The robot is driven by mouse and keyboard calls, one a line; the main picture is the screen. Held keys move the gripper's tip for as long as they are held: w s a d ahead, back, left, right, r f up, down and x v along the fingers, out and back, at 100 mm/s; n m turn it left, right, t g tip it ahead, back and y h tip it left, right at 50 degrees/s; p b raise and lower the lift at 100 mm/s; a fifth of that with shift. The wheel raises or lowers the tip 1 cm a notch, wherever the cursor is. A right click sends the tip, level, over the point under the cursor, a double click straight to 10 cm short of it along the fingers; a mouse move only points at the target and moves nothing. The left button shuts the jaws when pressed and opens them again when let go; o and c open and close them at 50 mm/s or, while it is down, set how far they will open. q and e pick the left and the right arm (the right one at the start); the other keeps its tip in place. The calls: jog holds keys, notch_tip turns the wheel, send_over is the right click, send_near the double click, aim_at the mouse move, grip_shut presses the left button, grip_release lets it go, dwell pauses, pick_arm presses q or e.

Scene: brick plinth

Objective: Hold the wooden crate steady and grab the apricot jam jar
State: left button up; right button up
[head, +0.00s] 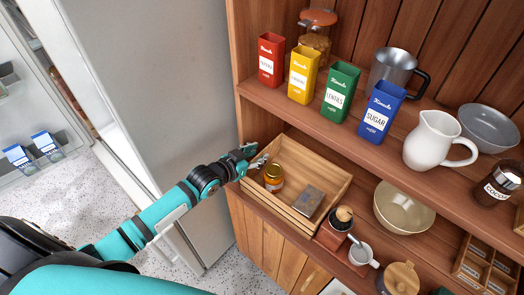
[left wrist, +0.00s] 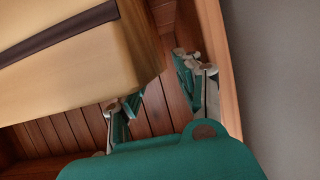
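The wooden crate (head: 335,180) stands on the lower shelf, open at the top. The apricot jam jar (head: 273,178), orange with a yellow-orange lid, stands upright inside its left end. My left gripper (head: 254,157) is at the crate's left end, behind and left of the jar. Its fingers are apart, with nothing seen held between them. In the left wrist view, the open fingers (left wrist: 158,82) are near a pale wooden block-like form (left wrist: 75,75), which looks like the crate close up; I cannot tell whether they touch it. My right gripper is not in view.
A grey box (head: 308,200) lies in the crate, right of the jar. The upper shelf above holds coloured tins (head: 341,92), a white jug (head: 436,140) and a metal pitcher (head: 396,70). A coffee grinder (head: 336,228) and beige bowl (head: 402,207) stand right of the crate.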

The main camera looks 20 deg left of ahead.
aim_at(261, 152)
pick_arm(q)
jog(key=shift+x, duration=1.55)
grip_shut()
